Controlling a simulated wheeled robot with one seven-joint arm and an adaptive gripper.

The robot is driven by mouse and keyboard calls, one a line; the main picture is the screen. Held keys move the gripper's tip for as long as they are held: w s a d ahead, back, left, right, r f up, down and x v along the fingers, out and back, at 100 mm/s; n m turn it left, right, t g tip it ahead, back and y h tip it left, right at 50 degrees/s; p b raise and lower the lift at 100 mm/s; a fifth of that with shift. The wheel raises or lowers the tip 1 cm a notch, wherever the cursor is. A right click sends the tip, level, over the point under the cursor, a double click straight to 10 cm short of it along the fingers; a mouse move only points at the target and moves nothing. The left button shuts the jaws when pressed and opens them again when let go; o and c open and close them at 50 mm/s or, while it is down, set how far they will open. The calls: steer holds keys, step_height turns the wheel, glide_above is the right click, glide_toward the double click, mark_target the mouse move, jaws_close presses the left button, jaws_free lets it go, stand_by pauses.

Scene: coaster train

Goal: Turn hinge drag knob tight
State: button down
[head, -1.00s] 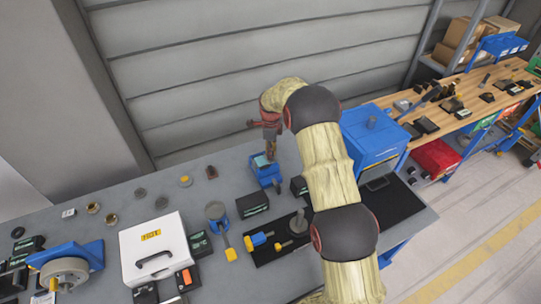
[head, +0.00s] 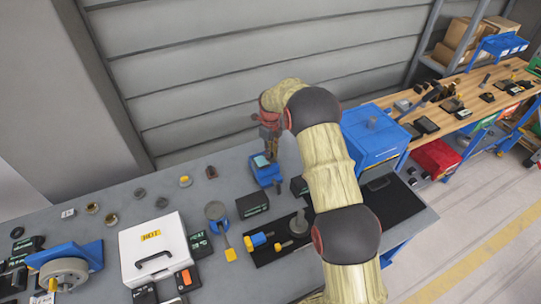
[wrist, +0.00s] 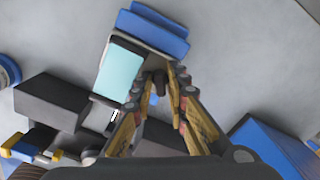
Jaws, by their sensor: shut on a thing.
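A small blue device (head: 262,174) with a pale cyan panel stands on the grey bench, below my gripper (head: 269,152) in the head view. In the wrist view the device shows its cyan panel (wrist: 121,70) and a blue block (wrist: 152,32) beyond it. My gripper (wrist: 160,86) has its fingertips close together around a small dark knob (wrist: 159,80) beside the panel's right edge. The fingers are shut on this knob, which they partly hide. Any turn marks on the knob are too small to see.
A dark box (head: 252,205) stands in front of the blue device. A blue cabinet (head: 374,143) stands to the right. A white case (head: 155,246) and a dark mat (head: 262,252) with tools lie nearer. Bare bench shows left of the device.

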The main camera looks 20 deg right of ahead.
steer(key=shift+s+f, duration=0.4)
steer(key=shift+f, duration=0.25)
steer(key=m, duration=0.6)
steer(key=c, duration=1.7)
jaws_free()
steer(key=shift+o, duration=0.2)
steer(key=shift+w+r, duration=0.2)
steer(key=shift+r, duration=0.3)
step_height(320, 180, up, 12)
steer(key=shift+w+f, duration=0.15)
steer(key=shift+w, duration=0.05)
